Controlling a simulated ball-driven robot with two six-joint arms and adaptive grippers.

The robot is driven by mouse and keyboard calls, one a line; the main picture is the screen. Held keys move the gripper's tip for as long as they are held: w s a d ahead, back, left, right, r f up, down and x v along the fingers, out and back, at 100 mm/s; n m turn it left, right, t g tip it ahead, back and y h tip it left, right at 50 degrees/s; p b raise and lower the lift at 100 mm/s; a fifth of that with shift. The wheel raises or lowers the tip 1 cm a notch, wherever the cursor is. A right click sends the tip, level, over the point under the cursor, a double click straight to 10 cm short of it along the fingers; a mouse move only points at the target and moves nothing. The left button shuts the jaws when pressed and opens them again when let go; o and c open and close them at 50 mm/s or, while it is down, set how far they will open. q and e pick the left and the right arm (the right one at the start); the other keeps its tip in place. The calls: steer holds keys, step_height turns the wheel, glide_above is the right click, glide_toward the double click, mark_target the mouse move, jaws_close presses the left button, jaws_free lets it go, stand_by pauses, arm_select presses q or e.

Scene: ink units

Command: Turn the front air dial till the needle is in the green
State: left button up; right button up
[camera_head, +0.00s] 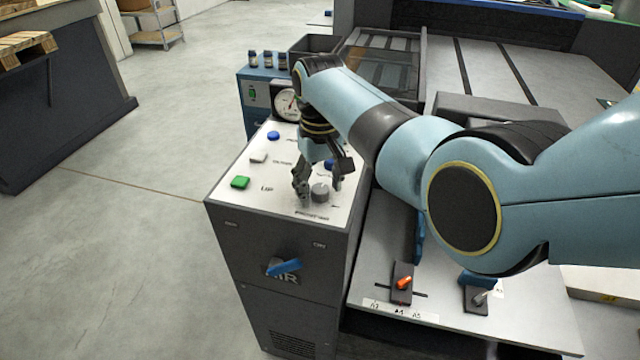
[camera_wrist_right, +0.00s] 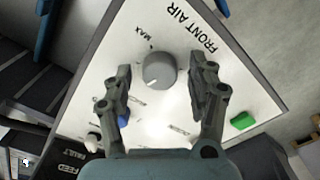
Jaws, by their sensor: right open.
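The front air dial (camera_head: 320,192) is a round grey knob on the white top panel of the control box. In the right wrist view the dial (camera_wrist_right: 159,70) has a pale pointer mark, with "FRONT AIR" and "MAX" printed near it. My right gripper (camera_wrist_right: 160,80) is open, with one finger on each side of the dial and a gap on both sides. In the head view my right gripper (camera_head: 317,188) reaches down over the dial. The round gauge (camera_head: 287,102) stands behind the panel; its needle and coloured band are too small to read surely. My left gripper is not in view.
A green button (camera_head: 240,182), a white button (camera_head: 258,158) and a blue button (camera_head: 273,135) line the panel's left side. A blue lever (camera_head: 283,266) is on the box front. An orange-tipped lever (camera_head: 403,283) is on the shelf to the right.

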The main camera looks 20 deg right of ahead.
steer(key=c, duration=1.1)
steer(key=shift+r+m+p, duration=0.2)
steer(key=shift+m+p, duration=0.4)
steer(key=shift+c, duration=0.2)
steer(key=shift+m+p, duration=0.4)
steer(key=shift+m, duration=0.2)
steer(key=shift+f+m, duration=0.2)
steer(key=shift+m, duration=0.6)
steer(key=o, duration=1.1)
steer(key=shift+o, duration=0.2)
